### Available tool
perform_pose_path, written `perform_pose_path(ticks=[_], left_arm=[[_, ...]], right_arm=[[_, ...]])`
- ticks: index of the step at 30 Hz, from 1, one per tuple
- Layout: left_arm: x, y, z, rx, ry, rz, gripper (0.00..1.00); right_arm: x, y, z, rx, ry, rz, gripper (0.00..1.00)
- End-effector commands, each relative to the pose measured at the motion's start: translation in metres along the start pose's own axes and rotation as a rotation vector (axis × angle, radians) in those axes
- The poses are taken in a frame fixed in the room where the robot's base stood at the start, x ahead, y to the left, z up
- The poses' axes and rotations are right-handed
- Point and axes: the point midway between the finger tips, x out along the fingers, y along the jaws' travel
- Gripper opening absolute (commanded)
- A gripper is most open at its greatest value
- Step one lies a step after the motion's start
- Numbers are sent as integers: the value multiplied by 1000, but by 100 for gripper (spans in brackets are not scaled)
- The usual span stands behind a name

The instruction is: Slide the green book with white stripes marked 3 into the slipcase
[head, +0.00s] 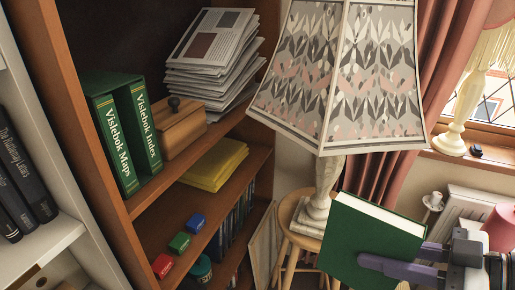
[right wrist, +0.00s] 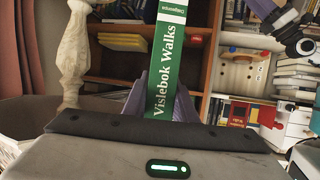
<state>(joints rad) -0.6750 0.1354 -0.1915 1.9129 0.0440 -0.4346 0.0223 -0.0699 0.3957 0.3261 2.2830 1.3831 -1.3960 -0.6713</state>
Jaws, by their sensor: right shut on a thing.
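The green book (head: 365,240) is in my right gripper (head: 375,262), with its cover facing the head camera and its white page edges up. In the right wrist view the spine (right wrist: 165,65) reads "Vislebok Walks" and stands between the fingers (right wrist: 160,100). No 3 is readable. The green slipcase (head: 108,82) stands upright on the bookcase shelf at left. It holds the green volumes "Vislebok Maps" (head: 113,150) and "Vislebok Index" (head: 145,130), with a dark gap between them. The held book is well to its right, apart from it.
A wooden stamp box (head: 182,130) and a paper stack (head: 212,60) stand right of the slipcase. The bookcase upright (head: 75,110) borders it at left. A large lamp (head: 340,80) on a stool stands behind the held book. Yellow papers (head: 213,165) lie one shelf lower.

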Motion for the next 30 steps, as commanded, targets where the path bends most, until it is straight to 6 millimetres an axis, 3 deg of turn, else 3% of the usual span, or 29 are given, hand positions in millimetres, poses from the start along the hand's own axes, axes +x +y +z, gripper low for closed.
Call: perform_pose_path(ticks=[5,11,16,21,25,30], left_arm=[[7,0,16,-2,-14,1,31],[16,0,28,-1,-21,2,31],[24,-1,37,-1,-21,2,31],[34,-1,45,0,-20,3,31],[39,-1,50,1,-19,4,31],[42,-1,52,2,-18,4,31]], right_arm=[[39,1,-45,-34,11,-41,0],[84,-11,-103,-60,10,-111,0],[123,-36,-157,-87,8,-178,0],[159,-73,-206,-108,7,-232,0],[180,-97,-230,-111,5,-242,0],[193,-113,-245,-104,5,-236,0]])
